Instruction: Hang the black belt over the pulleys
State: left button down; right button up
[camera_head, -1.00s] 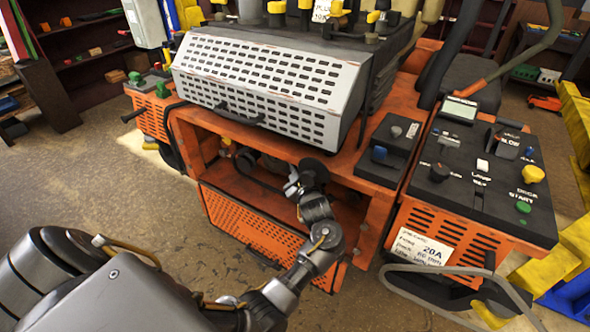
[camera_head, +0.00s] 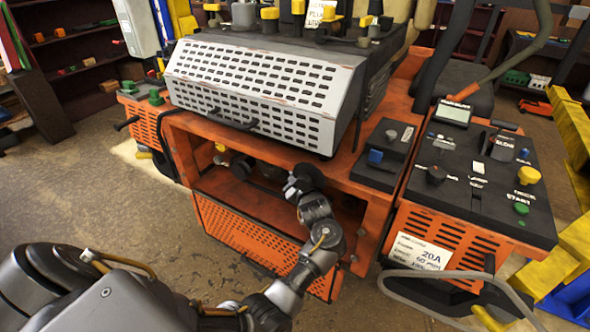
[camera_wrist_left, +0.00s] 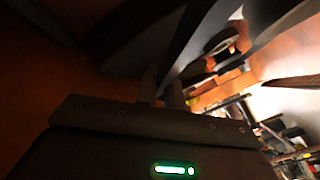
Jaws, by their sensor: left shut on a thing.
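My left gripper (camera_head: 297,183) reaches into the open front bay of the orange machine, below the grey perforated cover. In the left wrist view its two fingers (camera_wrist_left: 162,90) are close together, shut on a dark strip that I take for the black belt (camera_wrist_left: 190,42). The strip runs up and away from the fingers; its full loop cannot be made out. Dark round parts, likely the pulleys (camera_head: 242,166), sit in the shaded bay left of the gripper. Whether the belt touches them is hidden. My right gripper is not in view.
The perforated cover (camera_head: 262,92) overhangs the bay, and an orange slotted panel (camera_head: 238,232) slopes out below it. A control console (camera_head: 478,175) with knobs stands to the right, with a grey cable in front. Floor on the left is clear.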

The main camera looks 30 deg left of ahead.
pick_arm(q)
jog(key=shift+f, duration=0.2)
jog(key=shift+f+b, duration=0.35)
jog(key=shift+b, duration=0.05)
jog(key=c, duration=1.4)
grip_release()
jog(key=shift+c, duration=0.2)
jog(key=shift+r, duration=0.15)
